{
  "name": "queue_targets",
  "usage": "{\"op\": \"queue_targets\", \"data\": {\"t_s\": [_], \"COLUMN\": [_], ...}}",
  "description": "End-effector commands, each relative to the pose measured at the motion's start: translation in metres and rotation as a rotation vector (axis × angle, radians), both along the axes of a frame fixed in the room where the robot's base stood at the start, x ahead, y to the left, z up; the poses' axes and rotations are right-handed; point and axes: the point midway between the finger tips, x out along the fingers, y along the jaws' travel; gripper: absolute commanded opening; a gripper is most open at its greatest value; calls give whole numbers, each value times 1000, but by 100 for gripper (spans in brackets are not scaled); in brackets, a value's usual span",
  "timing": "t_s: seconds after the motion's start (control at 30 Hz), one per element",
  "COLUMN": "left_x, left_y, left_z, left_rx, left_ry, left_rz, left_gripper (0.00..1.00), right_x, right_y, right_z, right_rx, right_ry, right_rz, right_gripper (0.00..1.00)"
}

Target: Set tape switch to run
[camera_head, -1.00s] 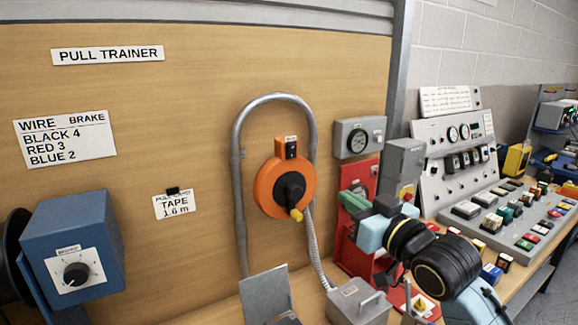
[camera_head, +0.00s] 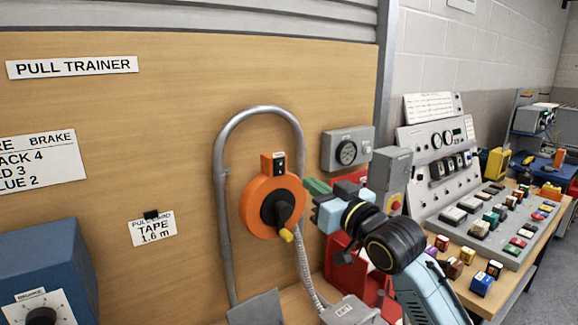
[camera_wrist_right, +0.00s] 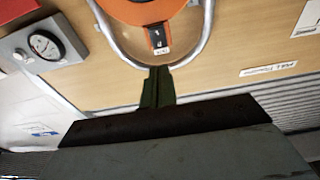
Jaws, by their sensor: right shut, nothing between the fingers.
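An orange tape reel (camera_head: 258,228) with a black hub and a yellow-tipped handle (camera_head: 287,235) is mounted on the wooden board inside a grey bent pipe. A small black switch (camera_head: 278,164) sits on an orange block at its top. The switch also shows in the right wrist view (camera_wrist_right: 157,37), where the reel appears upside down. My right gripper (camera_head: 310,186), with green fingers, is shut and empty. It is to the right of the reel and slightly lower than the switch. In the wrist view its fingertips (camera_wrist_right: 159,70) show close to the switch, with an apparent gap. My left gripper is out of view.
The grey pipe (camera_head: 222,200) arches around the reel. A grey gauge box (camera_head: 345,148) and a grey box with a red button (camera_head: 391,172) are near my right arm. A control console (camera_head: 480,225) stands at right. A blue brake box (camera_head: 55,265) is at lower left.

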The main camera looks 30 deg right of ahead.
Motion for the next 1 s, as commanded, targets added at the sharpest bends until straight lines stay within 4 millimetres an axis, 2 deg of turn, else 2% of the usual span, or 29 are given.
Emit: {"op": "queue_targets", "data": {"t_s": [0.07, 0.2, 0.43, 0.63, 1.0], "left_x": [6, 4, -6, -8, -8], "left_y": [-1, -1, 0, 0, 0], "left_z": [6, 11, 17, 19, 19], "left_rx": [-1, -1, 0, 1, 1], "left_ry": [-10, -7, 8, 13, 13], "left_rz": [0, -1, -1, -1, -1], "left_gripper": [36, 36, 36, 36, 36], "right_x": [18, 45, 77, 88, 90], "right_y": [2, 6, 11, 13, 13], "right_z": [5, 8, 11, 11, 11], "right_rx": [3, 2, 1, -1, -1], "right_ry": [-1, 0, 1, 0, 0], "right_rz": [-1, 0, 0, 0, 0], "right_gripper": [0, 0, 0, 0, 0]}}
